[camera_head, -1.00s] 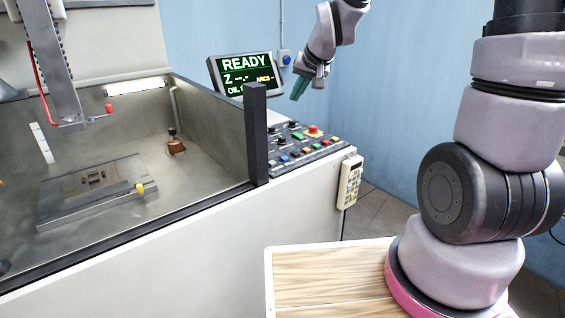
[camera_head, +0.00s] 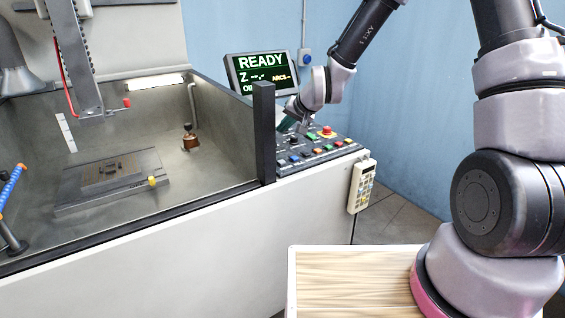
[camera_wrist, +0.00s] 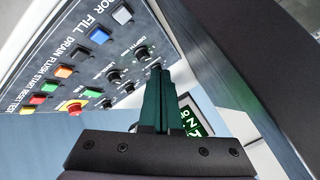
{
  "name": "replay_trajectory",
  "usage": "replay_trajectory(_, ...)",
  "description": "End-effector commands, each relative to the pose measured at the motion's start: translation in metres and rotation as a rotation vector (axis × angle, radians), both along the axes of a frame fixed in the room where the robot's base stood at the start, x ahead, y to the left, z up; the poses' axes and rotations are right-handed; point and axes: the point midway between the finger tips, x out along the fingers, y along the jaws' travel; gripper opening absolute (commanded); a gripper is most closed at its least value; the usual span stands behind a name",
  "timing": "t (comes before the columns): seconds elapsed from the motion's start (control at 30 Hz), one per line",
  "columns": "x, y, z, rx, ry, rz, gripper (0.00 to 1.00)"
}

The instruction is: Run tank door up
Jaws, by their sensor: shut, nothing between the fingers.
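My gripper (camera_head: 287,124) has its green fingers together and empty, low over the rear left of the control panel (camera_head: 315,149), partly hidden behind my wrist. In the wrist view the closed fingers (camera_wrist: 157,72) point toward the panel near its black knobs (camera_wrist: 141,53). A label ending in "OR" is cut by that view's top edge; "FILL", "DRAIN" and "FLUSH" follow along the row. A blue button (camera_wrist: 99,36) and an orange button (camera_wrist: 65,71) lie near these labels. The tank (camera_head: 215,115) is open to view over its dark front rail; I cannot make out a raised door panel.
A screen (camera_head: 262,72) reading "READY" stands behind the panel, close to my wrist. A red stop button (camera_head: 327,131) sits on the panel. A black post (camera_head: 264,130) rises at the tank's corner. A handheld keypad (camera_head: 361,186) hangs at the front right.

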Motion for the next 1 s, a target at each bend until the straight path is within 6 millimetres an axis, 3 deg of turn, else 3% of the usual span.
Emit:
replay_trajectory(0.27,-0.001,0.0,-0.016,-0.001,0.004,0.001,0.0)
replay_trajectory(0.7,0.0,0.0,-0.075,-0.001,0.003,0.0,0.0)
replay_trajectory(1.0,0.0,0.0,-0.088,-0.001,0.0,-0.001,0.0)
